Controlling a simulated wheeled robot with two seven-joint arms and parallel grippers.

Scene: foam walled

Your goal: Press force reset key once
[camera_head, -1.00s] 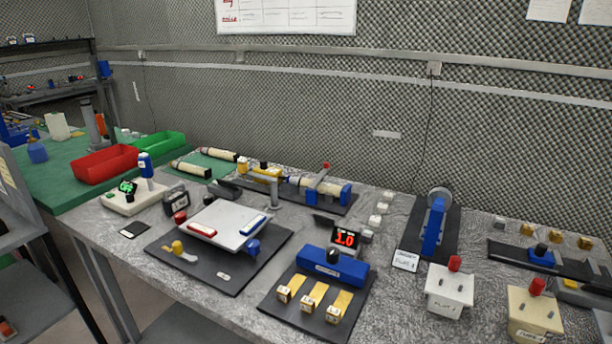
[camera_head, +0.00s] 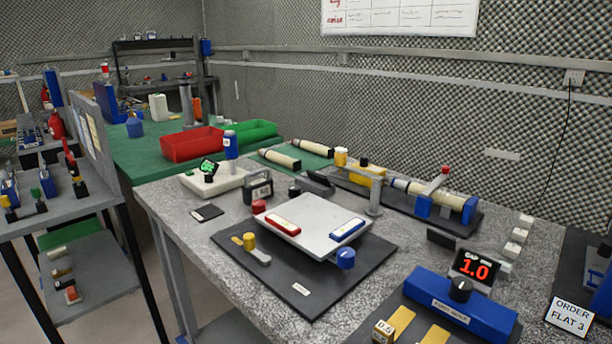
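No key that I can read as force reset shows clearly; small labels are too blurred. A cream base (camera_head: 216,180) with a small green-lit display (camera_head: 208,168) and an upright blue-topped cylinder (camera_head: 231,146) stands at the table's back left. A dark boxed meter (camera_head: 258,188) with a pale face stands right of it. A white plate device (camera_head: 314,225) with red and blue labelled bars sits on a black mat (camera_head: 330,284). A blue block (camera_head: 462,304) with a black knob stands at front right, by a red-lit display reading 1.0 (camera_head: 475,266). Neither gripper is in view.
Red (camera_head: 192,144) and green (camera_head: 250,133) bins stand on a green bench behind. A clamp rig (camera_head: 430,200) lies along the table's back. A card reading ORDER FLAT 3 (camera_head: 570,316) is at right. A shelf rack (camera_head: 70,215) stands left, with open floor between it and the table.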

